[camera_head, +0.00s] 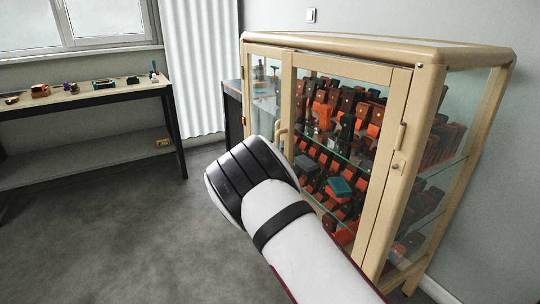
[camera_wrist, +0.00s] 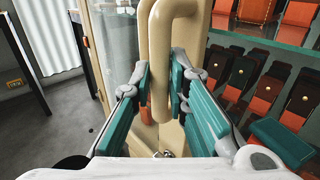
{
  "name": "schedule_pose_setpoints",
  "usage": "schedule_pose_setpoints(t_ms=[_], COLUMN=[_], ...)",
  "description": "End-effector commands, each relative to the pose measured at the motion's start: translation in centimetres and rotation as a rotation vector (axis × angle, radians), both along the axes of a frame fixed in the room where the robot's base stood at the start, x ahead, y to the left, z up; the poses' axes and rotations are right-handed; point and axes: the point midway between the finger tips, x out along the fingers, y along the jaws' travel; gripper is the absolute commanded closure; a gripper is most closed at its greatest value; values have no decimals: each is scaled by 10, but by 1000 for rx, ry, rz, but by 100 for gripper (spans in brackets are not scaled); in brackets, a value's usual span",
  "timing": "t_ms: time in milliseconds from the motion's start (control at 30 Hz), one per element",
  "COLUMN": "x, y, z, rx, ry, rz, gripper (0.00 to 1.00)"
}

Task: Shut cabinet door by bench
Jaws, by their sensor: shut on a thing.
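A beige cabinet (camera_head: 375,45) with glass panels stands at the right in the head view. My wrist hides the fingers in the head view.
A bench (camera_head: 85,94) with small items stands at the left under a window. Open grey floor (camera_head: 130,225) lies between it and the cabinet. Orange and brown cases (camera_wrist: 270,75) fill the cabinet shelves. A white curtain (camera_head: 195,65) hangs behind.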

Motion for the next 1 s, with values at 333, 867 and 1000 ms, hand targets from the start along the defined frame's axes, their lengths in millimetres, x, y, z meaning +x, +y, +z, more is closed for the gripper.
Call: schedule_pose_setpoints(t_ms=[333,867,1000], x=[24,27,31], y=[-31,-31,-35], z=[-1,-2,-2], rx=[-1,-2,-1], ry=[-1,2,1], rz=[-16,-10,-10], gripper=[100,100,100])
